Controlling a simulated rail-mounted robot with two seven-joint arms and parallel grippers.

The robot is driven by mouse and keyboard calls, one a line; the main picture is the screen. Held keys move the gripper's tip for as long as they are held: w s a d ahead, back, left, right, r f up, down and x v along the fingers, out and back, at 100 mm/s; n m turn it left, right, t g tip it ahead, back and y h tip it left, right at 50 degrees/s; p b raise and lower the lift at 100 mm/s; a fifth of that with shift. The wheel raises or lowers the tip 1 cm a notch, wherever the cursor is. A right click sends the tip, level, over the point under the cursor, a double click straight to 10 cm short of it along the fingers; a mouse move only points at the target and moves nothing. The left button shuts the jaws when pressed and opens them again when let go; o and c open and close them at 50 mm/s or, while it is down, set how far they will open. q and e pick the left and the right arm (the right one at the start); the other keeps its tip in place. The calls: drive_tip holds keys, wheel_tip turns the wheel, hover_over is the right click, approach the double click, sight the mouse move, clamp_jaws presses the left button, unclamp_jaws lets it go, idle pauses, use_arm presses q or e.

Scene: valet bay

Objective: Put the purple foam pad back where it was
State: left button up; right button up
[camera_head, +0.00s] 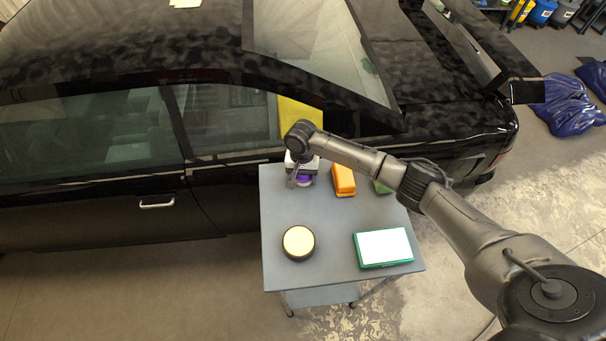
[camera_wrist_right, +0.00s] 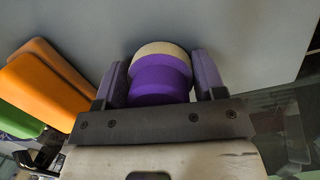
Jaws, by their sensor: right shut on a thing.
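The purple foam pad (camera_wrist_right: 160,85) is a round purple disc with a cream layer on its far side. It sits between the two fingers of my right gripper (camera_wrist_right: 160,80), which is shut on it. In the head view the right gripper (camera_head: 303,180) points down over the back left part of the grey cart top (camera_head: 335,222). A strip of the purple pad (camera_head: 304,181) shows below it. I cannot tell whether the pad touches the cart top or hangs just above it. My left gripper is not in view.
An orange block (camera_head: 343,180) and a green one (camera_head: 382,187) stand right of the gripper. A round dark tin with a cream top (camera_head: 298,242) and a green-edged white box (camera_head: 383,246) lie in front. The black car (camera_head: 90,205) stands close behind. The cart's middle is clear.

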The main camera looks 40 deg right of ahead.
drive_tip(key=o, duration=0.9)
drive_tip(key=r, duration=0.4)
drive_tip(key=w+r+b, duration=0.1)
drive_tip(key=r, duration=0.7)
drive_tip(key=shift+w+d+r, duration=0.1)
drive_tip(key=shift+w+d, duration=0.1)
drive_tip(key=shift+d, duration=0.15)
